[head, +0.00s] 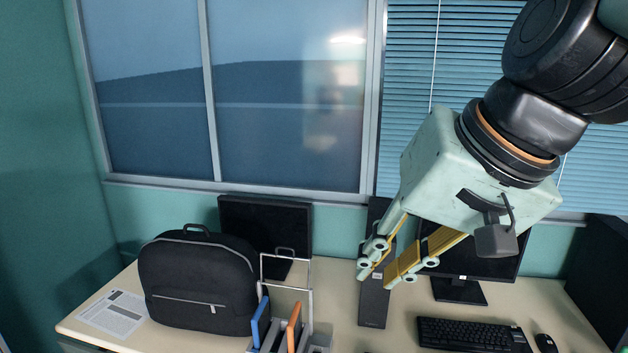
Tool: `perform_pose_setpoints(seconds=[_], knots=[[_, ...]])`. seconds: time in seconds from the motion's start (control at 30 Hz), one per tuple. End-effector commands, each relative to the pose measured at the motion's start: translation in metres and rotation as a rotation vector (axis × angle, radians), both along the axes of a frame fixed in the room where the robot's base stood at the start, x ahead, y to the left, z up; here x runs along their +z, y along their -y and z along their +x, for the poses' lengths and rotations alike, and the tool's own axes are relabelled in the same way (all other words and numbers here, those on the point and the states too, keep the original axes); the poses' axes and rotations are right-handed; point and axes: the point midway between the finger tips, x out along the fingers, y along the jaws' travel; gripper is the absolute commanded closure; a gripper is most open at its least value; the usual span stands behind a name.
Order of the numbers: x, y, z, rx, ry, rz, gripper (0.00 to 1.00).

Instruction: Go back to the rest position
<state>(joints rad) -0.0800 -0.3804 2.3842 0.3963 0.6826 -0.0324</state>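My gripper (376,276) is at the upper right in the head view, with its pale green body tilted and its fingers pointing down and to the left. The two fingers have yellowish pads, with a narrow gap showing between their tips. I see nothing held between them. The fingers are raised, and in the picture they overlap a tall dark panel (374,308) and the left part of a black monitor (500,262). I cannot tell the distance between the fingers and these things.
A black backpack (197,285) stands on the pale desk (400,335) at left, beside a printed sheet (113,313). A second monitor (232,212) is behind it. A metal-framed holder (308,300) has blue and orange items. A keyboard (470,334) and mouse (545,343) lie at right.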

Motion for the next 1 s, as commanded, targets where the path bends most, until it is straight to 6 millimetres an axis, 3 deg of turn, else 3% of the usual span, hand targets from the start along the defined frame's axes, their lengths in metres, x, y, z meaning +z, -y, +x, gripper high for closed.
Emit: perform_pose_setpoints(seconds=[0.3, 0.53, 0.73, 1.0], knots=[[-0.041, 0.053, -0.075, 0.052, -0.041, -0.162, 0.82], [-0.066, 0.09, -0.123, 0.071, -0.077, -0.273, 0.82], [-0.076, 0.109, -0.146, 0.076, -0.097, -0.33, 0.82], [-0.078, 0.113, -0.15, 0.078, -0.102, -0.344, 0.82]])
